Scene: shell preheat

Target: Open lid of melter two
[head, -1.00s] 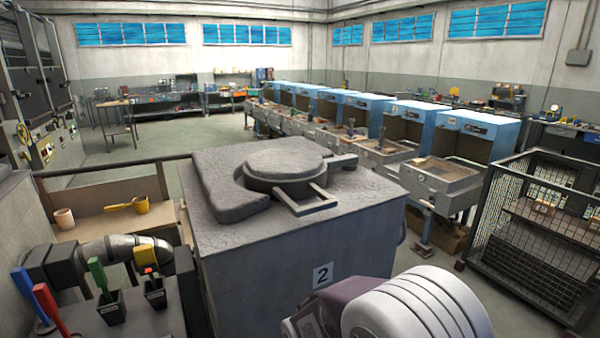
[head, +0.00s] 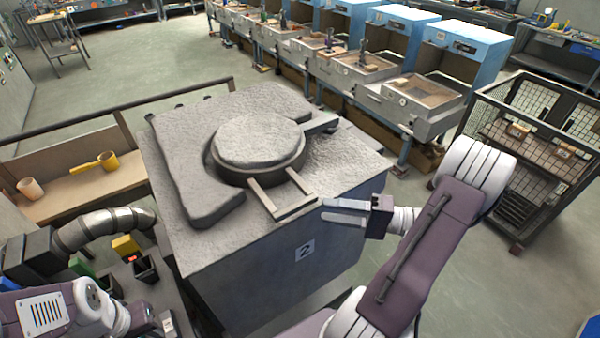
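Melter two is a grey block-shaped furnace (head: 270,265) with a "2" plate (head: 305,250) on its front. Its round, rough grey lid (head: 258,140) lies flat and closed on top. A U-shaped bar handle (head: 290,208) sticks out from the lid toward the front right. My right gripper (head: 322,210) is just right of the handle's outer corner, with its two fingers pointing left at it. The fingers look parted, with nothing between them. Whether they touch the handle is hard to tell. My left arm shows at the bottom left, but its gripper is not visible.
A raised slab (head: 185,165) lies on the melter top behind and left of the lid. A shelf (head: 80,190) with a yellow ladle (head: 105,162) and a cup (head: 30,188) stands left. A wire cage (head: 540,150) stands right. Open floor (head: 450,280) lies at the front right.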

